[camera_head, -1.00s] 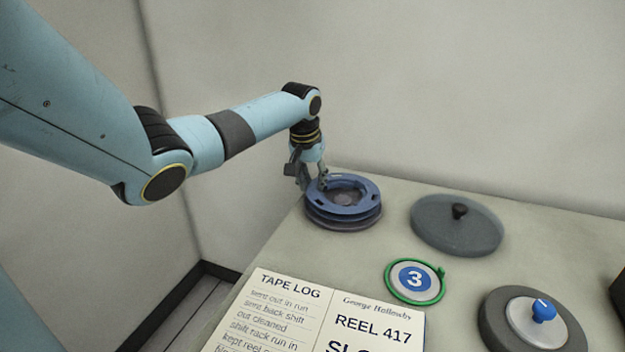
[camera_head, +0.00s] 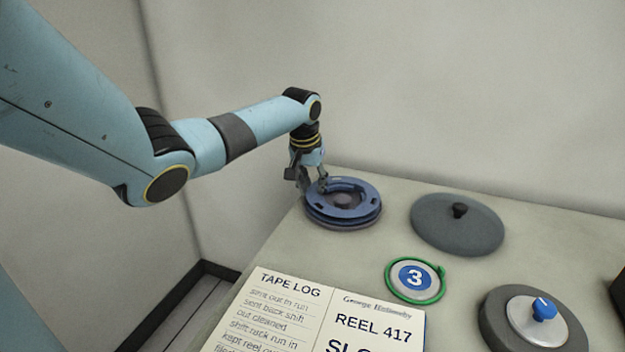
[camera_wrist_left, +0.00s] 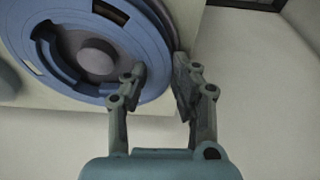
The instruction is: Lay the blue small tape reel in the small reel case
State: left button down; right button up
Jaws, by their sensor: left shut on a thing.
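The blue tape reel (camera_head: 368,191) is a flat ring with slots, at the table's back left corner. It also shows large in the left wrist view (camera_wrist_left: 135,45). My left gripper (camera_head: 311,187) is shut on the reel's rim, one finger inside the ring and one outside, also in the left wrist view (camera_wrist_left: 160,78). The reel is over a dark round base (camera_head: 345,228) that looks like the small reel case, mostly hidden beneath it. A grey hub (camera_wrist_left: 97,55) shows through the reel's middle. I cannot tell whether the reel touches the case bottom. My right gripper is not in view.
A dark grey round lid (camera_head: 432,222) with a black knob lies right of the reel. A wall rises behind.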

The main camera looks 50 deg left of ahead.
pick_arm(q)
jog(key=shift+p, duration=0.4)
jog(key=shift+f, duration=0.5)
dwell(0.4)
jog(key=c, duration=1)
grip_release()
jog(key=c, duration=0.3)
jog(key=shift+c, duration=0.2)
jog(key=p+v, duration=0.3)
jog(key=w+p+v, duration=0.1)
jog(key=p+v, duration=0.2)
jog(key=w+p+v, duration=0.1)
jog(key=p+v, duration=0.1)
jog(key=p, duration=0.1)
jog(key=shift+s+a+r, duration=0.1)
jog(key=shift+a+r, duration=0.2)
jog(key=shift+r, duration=0.35)
jog(key=shift+f, duration=0.1)
